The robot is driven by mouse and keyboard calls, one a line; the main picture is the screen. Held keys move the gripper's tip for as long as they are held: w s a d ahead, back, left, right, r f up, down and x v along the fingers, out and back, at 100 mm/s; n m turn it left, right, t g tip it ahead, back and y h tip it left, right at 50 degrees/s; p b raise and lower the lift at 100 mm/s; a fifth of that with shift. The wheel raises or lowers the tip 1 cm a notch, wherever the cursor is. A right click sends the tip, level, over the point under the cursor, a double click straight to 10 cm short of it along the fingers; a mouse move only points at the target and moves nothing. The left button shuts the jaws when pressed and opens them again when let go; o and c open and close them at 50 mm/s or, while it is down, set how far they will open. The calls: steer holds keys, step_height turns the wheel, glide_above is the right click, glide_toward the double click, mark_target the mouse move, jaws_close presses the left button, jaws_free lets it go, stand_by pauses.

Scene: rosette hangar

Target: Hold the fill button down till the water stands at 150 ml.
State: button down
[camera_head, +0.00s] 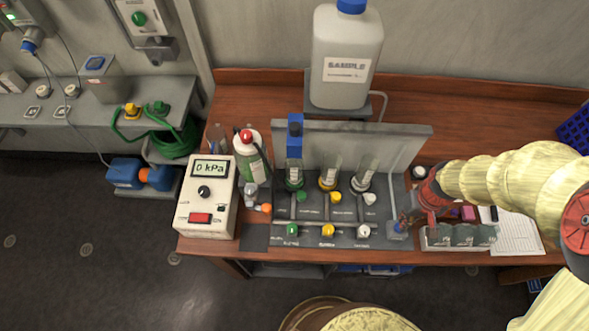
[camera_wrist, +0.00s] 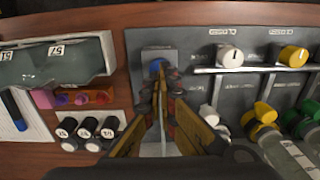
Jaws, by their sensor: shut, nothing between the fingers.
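The blue button (camera_wrist: 157,66), on a grey box, shows just past my fingertips in the wrist view. In the head view the grey box (camera_head: 397,235) stands at the right end of the dark panel (camera_head: 320,215). My gripper (camera_wrist: 160,88) is shut and empty, its tips at the button. I cannot tell whether they touch or press it. In the head view my gripper (camera_head: 408,217) reaches in from the right. Three upright clear cylinders, green-based (camera_head: 294,172), yellow-based (camera_head: 329,177) and white-based (camera_head: 364,180), stand on the panel. Their water levels are too small to read.
A white SAMPLE jug (camera_head: 345,60) stands behind the panel. A pressure meter (camera_head: 207,195) reading 0 kPa and a bottle (camera_head: 253,165) are at left. Green, yellow and white knobs (camera_head: 328,230) line the panel front. A rack (camera_head: 458,237) and papers (camera_head: 518,233) lie to the right.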

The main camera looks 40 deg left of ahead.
steer(key=shift+f+b, duration=0.9)
steer(key=shift+f, duration=0.5)
steer(key=shift+s+f, duration=0.1)
steer(key=shift+s, duration=0.05)
stand_by(2.1)
steer(key=shift+r+p, duration=1.05)
steer(key=shift+r, duration=0.3)
steer(key=shift+r+p, duration=1.75)
steer(key=shift+r, duration=0.65)
